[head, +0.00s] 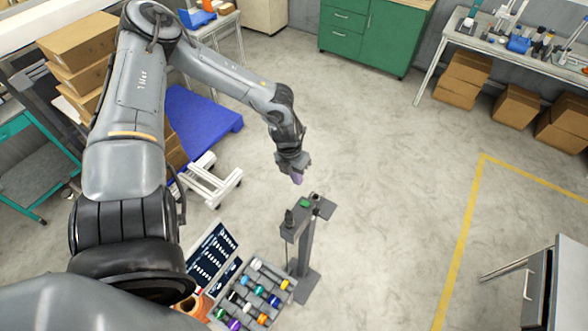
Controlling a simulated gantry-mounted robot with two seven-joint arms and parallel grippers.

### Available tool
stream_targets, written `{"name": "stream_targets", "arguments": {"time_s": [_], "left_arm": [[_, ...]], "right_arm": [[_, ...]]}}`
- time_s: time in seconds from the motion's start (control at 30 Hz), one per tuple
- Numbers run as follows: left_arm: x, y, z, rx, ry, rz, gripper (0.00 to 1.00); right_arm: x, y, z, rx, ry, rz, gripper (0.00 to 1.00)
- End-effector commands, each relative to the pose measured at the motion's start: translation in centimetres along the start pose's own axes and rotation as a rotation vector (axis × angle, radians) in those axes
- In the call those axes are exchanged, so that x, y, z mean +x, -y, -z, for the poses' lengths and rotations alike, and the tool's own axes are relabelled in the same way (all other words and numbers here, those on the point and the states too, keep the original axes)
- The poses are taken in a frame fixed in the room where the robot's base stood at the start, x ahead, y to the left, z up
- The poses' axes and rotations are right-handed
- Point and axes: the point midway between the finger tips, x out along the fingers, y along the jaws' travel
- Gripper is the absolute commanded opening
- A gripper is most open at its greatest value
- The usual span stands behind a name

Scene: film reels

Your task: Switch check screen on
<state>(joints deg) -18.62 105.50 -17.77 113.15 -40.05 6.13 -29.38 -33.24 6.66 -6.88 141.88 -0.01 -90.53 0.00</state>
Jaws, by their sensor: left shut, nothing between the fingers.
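My left arm comes in from the left, and its gripper (297,178) hangs just above and a little behind a grey stand. The gripper is shut and empty, with purplish fingertips pointing down. The grey stand (305,250) is a post on a flat dark base, with a head on top. A small green patch (305,203) shows on the head, which may be the check screen. A dark knob-like part (289,215) sticks up at the head's left end. I cannot make out a switch. The gripper appears apart from the stand. My right gripper is not in view.
A grey tray (284,274) with several coloured reels stands left of the stand's base, beside a dark panel (210,257) with pale markings. A blue pallet (200,125) and a white wheeled frame (212,183) lie behind left.

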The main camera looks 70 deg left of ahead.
Motion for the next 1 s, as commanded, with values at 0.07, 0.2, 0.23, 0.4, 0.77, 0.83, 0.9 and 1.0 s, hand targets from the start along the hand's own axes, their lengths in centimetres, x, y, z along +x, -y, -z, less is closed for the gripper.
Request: {"name": "stream_targets", "arguments": {"time_s": [0.07, 0.2, 0.23, 0.4, 0.77, 0.83, 0.9, 1.0], "left_arm": [[-0.4, -0.3, 0.0, -0.001, 0.001, -0.006, 0.0], [-1.7, -0.2, 0.0, -0.004, 0.001, -0.001, 0.0], [-1.9, -0.2, 0.0, -0.004, 0.001, -0.001, 0.0], [-2.9, -0.3, 0.0, -0.005, 0.0, -0.001, 0.0], [-3.3, -0.3, 0.1, -0.006, -0.002, -0.002, 0.0], [-3.3, -0.3, 0.1, -0.006, -0.002, -0.002, 0.0], [-3.3, -0.3, 0.1, -0.007, -0.002, -0.002, 0.0], [-3.2, -0.5, 0.3, -0.024, -0.009, -0.009, 0.0]], "right_arm": [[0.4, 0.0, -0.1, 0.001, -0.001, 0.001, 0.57], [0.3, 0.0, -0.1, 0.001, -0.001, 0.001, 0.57], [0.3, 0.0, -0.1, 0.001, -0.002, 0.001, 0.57], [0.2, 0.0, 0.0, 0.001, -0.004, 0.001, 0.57], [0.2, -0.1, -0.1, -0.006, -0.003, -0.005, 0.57], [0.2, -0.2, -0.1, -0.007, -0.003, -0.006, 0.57], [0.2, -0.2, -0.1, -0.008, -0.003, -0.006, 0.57], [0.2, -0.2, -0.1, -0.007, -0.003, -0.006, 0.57]]}}
